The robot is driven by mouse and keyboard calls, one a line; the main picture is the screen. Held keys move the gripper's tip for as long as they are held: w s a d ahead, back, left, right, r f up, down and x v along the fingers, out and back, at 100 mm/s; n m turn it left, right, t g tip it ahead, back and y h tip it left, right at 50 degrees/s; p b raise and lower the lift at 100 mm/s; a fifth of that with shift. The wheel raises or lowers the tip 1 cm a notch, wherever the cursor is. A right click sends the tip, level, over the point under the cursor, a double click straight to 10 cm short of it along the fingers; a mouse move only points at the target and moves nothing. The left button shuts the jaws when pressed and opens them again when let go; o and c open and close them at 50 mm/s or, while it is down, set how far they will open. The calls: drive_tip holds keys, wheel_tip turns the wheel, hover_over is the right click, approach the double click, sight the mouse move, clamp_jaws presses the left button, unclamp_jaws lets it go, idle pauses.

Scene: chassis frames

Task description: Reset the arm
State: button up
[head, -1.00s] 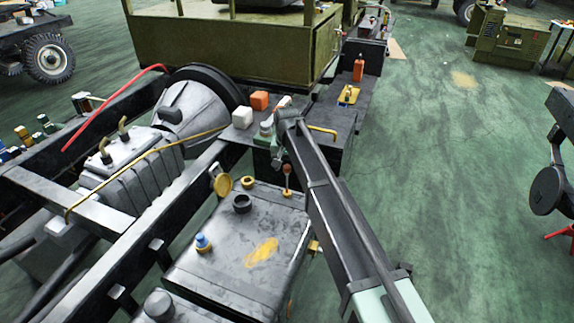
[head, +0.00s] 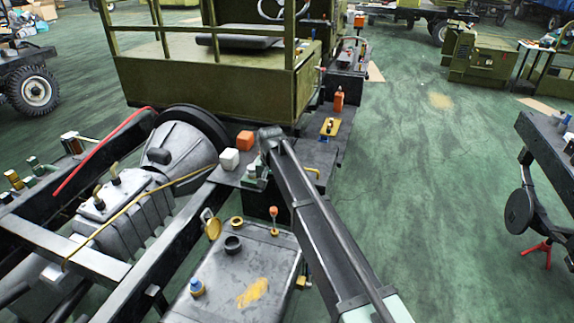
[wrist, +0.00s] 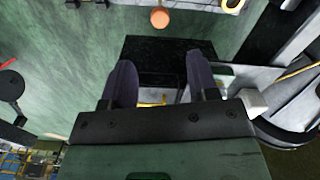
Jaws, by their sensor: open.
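My arm (head: 320,225) reaches from the lower right up over the chassis. In the wrist view, the two dark fingers of my gripper (wrist: 160,80) are spread apart with nothing held between them. A black box-shaped surface (wrist: 160,50) shows beyond the fingertips. In the head view, the arm's end is near the white cube (head: 229,159) and the orange cube (head: 245,140) on the dark ledge; the fingers cannot be made out there.
The olive cab (head: 205,75) rises behind. An orange bottle (head: 339,98) stands on the ledge.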

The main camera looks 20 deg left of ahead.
drive_tip(key=s+d+r+m+p, duration=0.1)
drive_tip(key=s+d, duration=0.7)
drive_tip(key=d, duration=0.6)
drive_tip(key=s+d+r+p, duration=0.2)
drive_tip(key=s+d, duration=0.6)
drive_tip(key=d, duration=0.6)
drive_tip(key=s+d+r+m+p, duration=0.1)
drive_tip(key=s+d, duration=0.7)
drive_tip(key=d, duration=0.7)
drive_tip(key=shift+s+r+m, duration=0.2)
drive_tip(key=shift+s+m, duration=0.1)
drive_tip(key=shift+s, duration=0.1)
